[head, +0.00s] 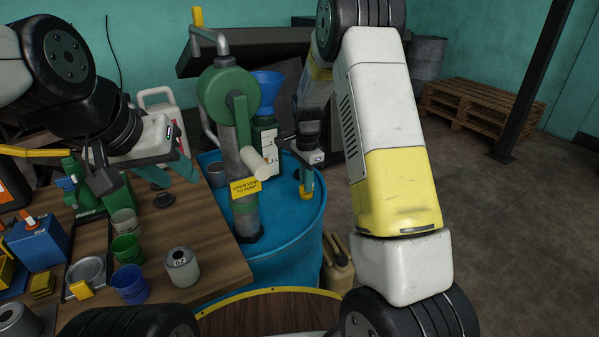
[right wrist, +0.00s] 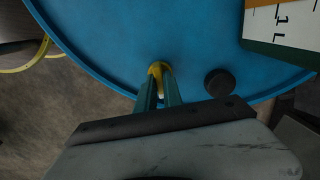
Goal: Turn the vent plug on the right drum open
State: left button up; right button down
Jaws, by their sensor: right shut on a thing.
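The blue drum (head: 290,235) stands right of the workbench; its top also fills much of the right wrist view (right wrist: 110,40). The small yellow vent plug (head: 306,196) is near the drum's right rim and shows between my fingers in the right wrist view (right wrist: 157,68). My right gripper (head: 306,188) points down at it, its teal fingers (right wrist: 160,88) shut on the plug and hiding part of it. My left gripper (head: 155,172) hangs over the workbench, away from the drum. One teal finger shows at the far end of its palm, and it looks open and empty.
A green hand pump (head: 228,95) with a yellow tag (head: 245,187) rises from the drum. A blue funnel (head: 267,82) and measuring container (head: 265,140) stand behind. A black cap (right wrist: 218,83) is beside the plug. Cups and cans crowd the workbench (head: 205,255).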

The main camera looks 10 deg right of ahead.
jog(key=shift+n, duration=0.4)
jog(key=n, duration=0.3)
jog(key=shift+n, duration=0.4)
jog(key=n, duration=0.4)
jog(key=shift+n, duration=0.3)
jog(key=n, duration=0.4)
jog(key=shift+n, duration=2.4)
jog(key=shift+r, duration=0.1)
jog(key=c, duration=1.5)
grip_release()
